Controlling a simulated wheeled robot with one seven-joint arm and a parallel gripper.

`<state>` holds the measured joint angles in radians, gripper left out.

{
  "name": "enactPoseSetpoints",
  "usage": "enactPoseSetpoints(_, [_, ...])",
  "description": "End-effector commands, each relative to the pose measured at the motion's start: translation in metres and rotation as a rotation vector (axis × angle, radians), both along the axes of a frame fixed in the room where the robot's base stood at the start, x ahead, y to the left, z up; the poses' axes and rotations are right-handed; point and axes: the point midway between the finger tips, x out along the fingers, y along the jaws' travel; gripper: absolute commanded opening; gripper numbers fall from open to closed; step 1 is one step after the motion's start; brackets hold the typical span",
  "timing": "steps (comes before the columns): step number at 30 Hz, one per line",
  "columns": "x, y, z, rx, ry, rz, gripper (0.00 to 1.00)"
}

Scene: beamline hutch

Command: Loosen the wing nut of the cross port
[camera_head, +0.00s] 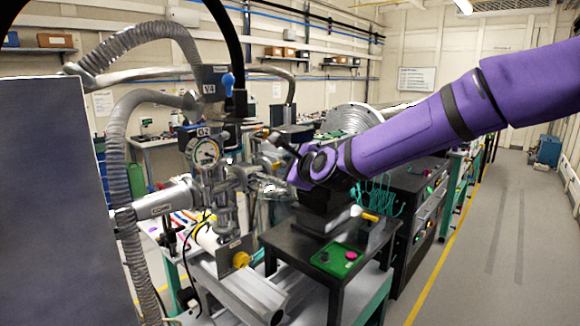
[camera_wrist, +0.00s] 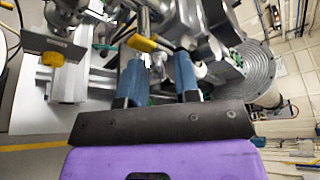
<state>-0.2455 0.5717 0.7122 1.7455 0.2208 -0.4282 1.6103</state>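A silver metal cross (camera_head: 232,180) with flanged ports stands left of centre in the head view, below a round gauge labelled G2 (camera_head: 206,153). My gripper (camera_head: 274,187) is at the cross's right-hand side, and its fingers are hard to make out there. In the wrist view my gripper (camera_wrist: 159,64) has two blue fingers standing apart. A small silver part (camera_wrist: 158,66) shows in the gap between them; I cannot tell whether it is the wing nut or whether either finger touches it. The wing nut cannot be picked out in the head view.
A ribbed hose (camera_head: 118,150) and a blue-handled valve labelled V4 (camera_head: 215,82) stand left. A yellow knob (camera_head: 241,260) sits below the cross. The right-hand aisle floor (camera_head: 500,240) is clear.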

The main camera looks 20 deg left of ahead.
Motion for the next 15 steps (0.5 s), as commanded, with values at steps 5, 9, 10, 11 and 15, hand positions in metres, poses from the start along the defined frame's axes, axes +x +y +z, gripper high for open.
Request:
enactPoseSetpoints(5, [-0.0002,-0.0001,0.0001,0.0,0.0,0.0,0.16])
enactPoseSetpoints(9, [-0.0002,-0.0002,0.0001,0.0,0.0,0.0,0.0])
enactPoseSetpoints(10, [-0.0002,-0.0002,0.0001,0.0,0.0,0.0,0.0])
enactPoseSetpoints(11, [-0.0003,-0.0001,0.0,0.0,0.0,0.0,0.0])
enactPoseSetpoints(15, [-0.0004,-0.0001,0.0,-0.002,-0.005,0.0,0.0])
